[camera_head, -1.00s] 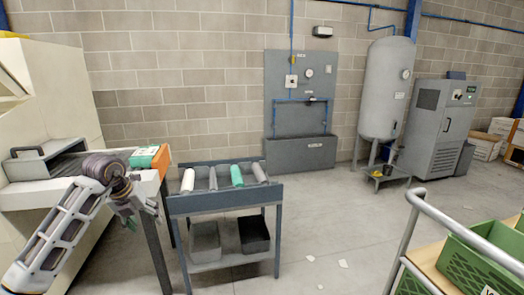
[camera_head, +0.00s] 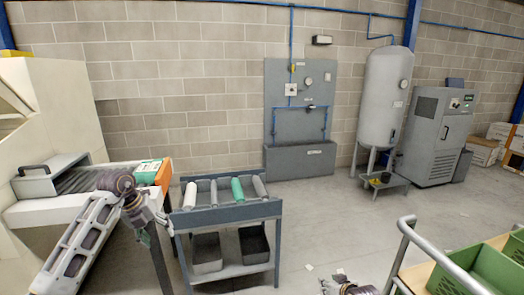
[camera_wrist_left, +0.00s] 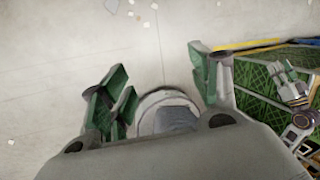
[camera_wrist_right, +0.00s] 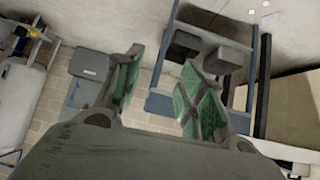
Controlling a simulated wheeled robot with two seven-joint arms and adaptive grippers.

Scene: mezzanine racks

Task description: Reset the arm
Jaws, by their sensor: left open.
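My left arm comes in from the left in the head view, in front of the conveyor. Its gripper (camera_head: 150,232) points down beside the grey cart's left side. My right gripper (camera_head: 345,288) shows partly at the bottom edge of the head view, left of the trolley. In the right wrist view the fingers of the right gripper (camera_wrist_right: 160,82) are apart and nothing is between them.
A grey cart (camera_head: 228,213) with several rollers on top stands near the conveyor (camera_head: 40,208). A trolley with green crates (camera_head: 480,262) is at lower right. A tank (camera_head: 385,95) and a grey cabinet (camera_head: 436,135) stand by the wall. Floor between cart and trolley is mostly clear.

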